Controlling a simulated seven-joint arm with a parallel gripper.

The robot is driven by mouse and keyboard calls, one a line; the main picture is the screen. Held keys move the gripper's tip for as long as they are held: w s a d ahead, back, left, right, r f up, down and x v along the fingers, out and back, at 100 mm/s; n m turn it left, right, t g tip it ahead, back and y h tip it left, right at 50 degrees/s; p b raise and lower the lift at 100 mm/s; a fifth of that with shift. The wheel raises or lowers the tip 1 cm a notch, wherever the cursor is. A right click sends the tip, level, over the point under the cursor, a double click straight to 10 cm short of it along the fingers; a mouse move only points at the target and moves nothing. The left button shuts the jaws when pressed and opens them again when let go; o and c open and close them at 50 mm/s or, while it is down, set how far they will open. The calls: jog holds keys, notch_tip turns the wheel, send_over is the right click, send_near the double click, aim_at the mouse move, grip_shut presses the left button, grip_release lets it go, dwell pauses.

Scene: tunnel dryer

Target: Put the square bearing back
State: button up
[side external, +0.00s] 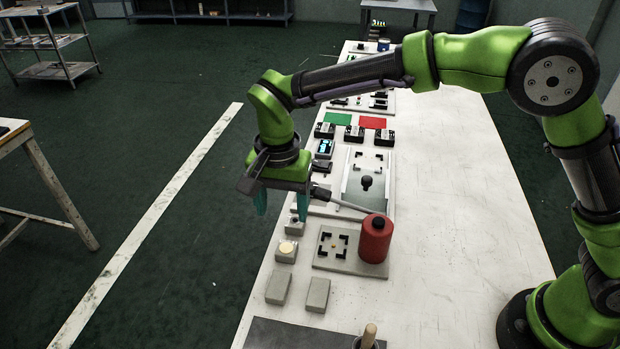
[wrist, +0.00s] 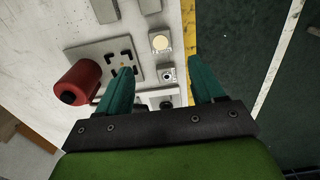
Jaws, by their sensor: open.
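My gripper (side external: 282,210) is open, its teal fingers pointing down above the table's left edge. In the wrist view the fingertips (wrist: 161,64) stand apart with nothing held between them. Between and beyond them is a small pale square block with a dark round centre (wrist: 167,75), which looks like the square bearing; I cannot be sure. In the side view this block (side external: 294,227) is just below the fingers and partly hidden. A grey plate (side external: 325,262) has black corner brackets around an empty square with a yellow dot; it also shows in the wrist view (wrist: 98,55).
A red cylinder (side external: 375,243) stands at the plate's right side, near my gripper. A block with a cream disc (side external: 286,251) and two plain grey blocks (side external: 278,287) (side external: 317,294) lie nearer the camera. A larger fixture (side external: 382,200) stands behind. The table's right side is clear.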

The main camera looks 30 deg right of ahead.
jog(key=s+d+r+n+t+y, duration=0.1)
jog(key=s+d+r, duration=0.2)
jog(key=d+r, duration=0.35)
jog(key=s+d+r+n+t+y, duration=0.1)
jog(key=s+d+r+t, duration=0.1)
jog(key=d+r, duration=0.4)
jog(key=s+d+n+t, duration=0.3)
jog(key=s+d+t, duration=0.1)
jog(key=s+d, duration=0.7)
jog(key=shift+s+d+f, duration=0.25)
jog(key=shift+s, duration=0.6)
